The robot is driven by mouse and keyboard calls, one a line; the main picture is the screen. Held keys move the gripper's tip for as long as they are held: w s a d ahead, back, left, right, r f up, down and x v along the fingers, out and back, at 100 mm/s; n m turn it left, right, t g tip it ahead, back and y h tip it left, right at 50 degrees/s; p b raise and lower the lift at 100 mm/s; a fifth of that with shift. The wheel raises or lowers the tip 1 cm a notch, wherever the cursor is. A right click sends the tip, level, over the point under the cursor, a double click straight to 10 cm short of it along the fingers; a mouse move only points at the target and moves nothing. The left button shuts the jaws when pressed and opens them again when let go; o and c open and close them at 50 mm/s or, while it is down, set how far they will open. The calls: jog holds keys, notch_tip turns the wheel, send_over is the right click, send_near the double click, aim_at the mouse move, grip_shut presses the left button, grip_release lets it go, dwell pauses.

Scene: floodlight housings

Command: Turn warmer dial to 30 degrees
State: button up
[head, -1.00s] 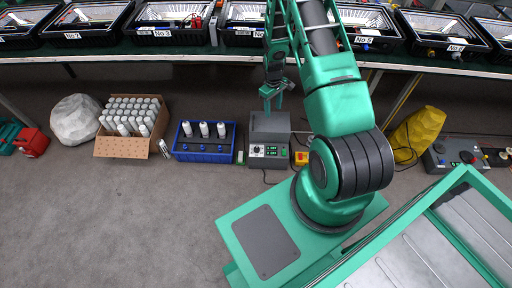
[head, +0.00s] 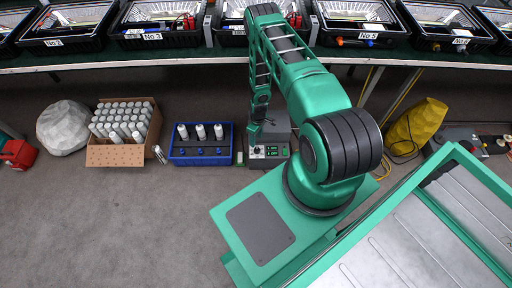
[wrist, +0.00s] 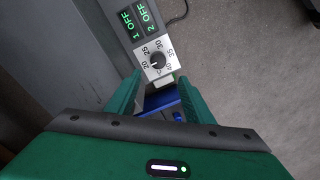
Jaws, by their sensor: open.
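The warmer is a grey box (head: 276,128) on the floor below the bench, partly hidden by my arm in the head view. Its front panel (head: 278,151) has green displays; in the wrist view two of them (wrist: 137,20) read 1 OFF and 2 OFF. The black dial (wrist: 157,60) sits on a pale plate with a scale from 20 to 40. A light mark shows on the dial's 20 side, but I cannot read the setting surely. My gripper (wrist: 158,84) is open and empty, its fingertips just short of the dial. In the head view my gripper (head: 254,134) is at the panel's left end.
A blue crate (head: 200,160) with several white cylinders stands left of the warmer, and a cardboard box (head: 115,155) of cylinders farther left. The bench edge (head: 150,63) with floodlight housings runs above. The floor in front is clear.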

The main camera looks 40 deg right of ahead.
aim_at(257, 149)
jog(key=f, duration=0.9)
jog(key=shift+s+d+f, duration=0.1)
jog(key=shift+s+f, duration=0.1)
jog(key=shift+f, duration=0.2)
jog(key=shift+c, duration=0.3)
jog(key=c, duration=1)
